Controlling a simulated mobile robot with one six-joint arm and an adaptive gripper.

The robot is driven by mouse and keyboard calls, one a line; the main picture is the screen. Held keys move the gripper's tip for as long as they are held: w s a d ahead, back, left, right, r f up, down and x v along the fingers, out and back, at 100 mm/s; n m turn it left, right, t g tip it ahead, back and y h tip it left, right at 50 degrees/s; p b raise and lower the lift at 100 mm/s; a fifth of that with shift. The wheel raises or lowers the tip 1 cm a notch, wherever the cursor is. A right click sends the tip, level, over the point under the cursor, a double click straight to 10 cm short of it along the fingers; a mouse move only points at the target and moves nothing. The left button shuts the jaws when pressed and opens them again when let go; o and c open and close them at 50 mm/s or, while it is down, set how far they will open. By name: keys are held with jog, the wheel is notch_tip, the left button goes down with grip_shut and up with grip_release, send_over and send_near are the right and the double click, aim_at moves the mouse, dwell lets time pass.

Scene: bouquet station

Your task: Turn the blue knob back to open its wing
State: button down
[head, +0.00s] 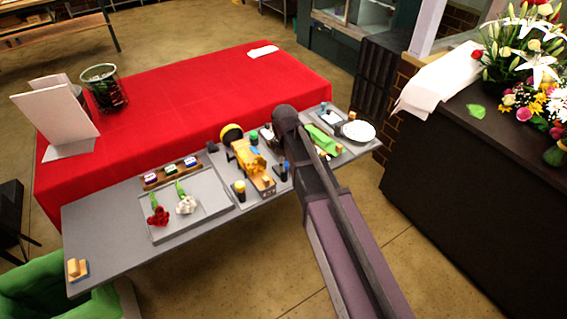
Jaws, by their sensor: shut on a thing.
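The blue knob (286,165) shows as a small patch of blue on the grey table, just left of my arm. My gripper (283,172) is a small dark shape at the knob, under the end of my arm, and is shut on it. Its fingertips are too small to make out clearly. A yellow fixture (250,158) stands just left of the knob. A yellow knob (239,186) is at its near left and a green knob (253,136) at its far side. My arm hides what lies right of the blue knob. The wing's position cannot be told.
A grey tray (205,225) with red and white flowers lies on the left of the table. A rack of small jars (170,172) is behind it. Right of my arm are a green cloth (322,139) and a white plate (358,131). A red-covered table (190,100) stands behind.

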jog(key=m, duration=0.4)
jog(key=shift+s, duration=0.2)
jog(key=m, duration=0.8)
jog(key=shift+m, duration=2.2)
jog(key=shift+c, duration=1.5)
grip_release()
jog(key=shift+w, duration=0.1)
jog(key=shift+r, duration=0.15)
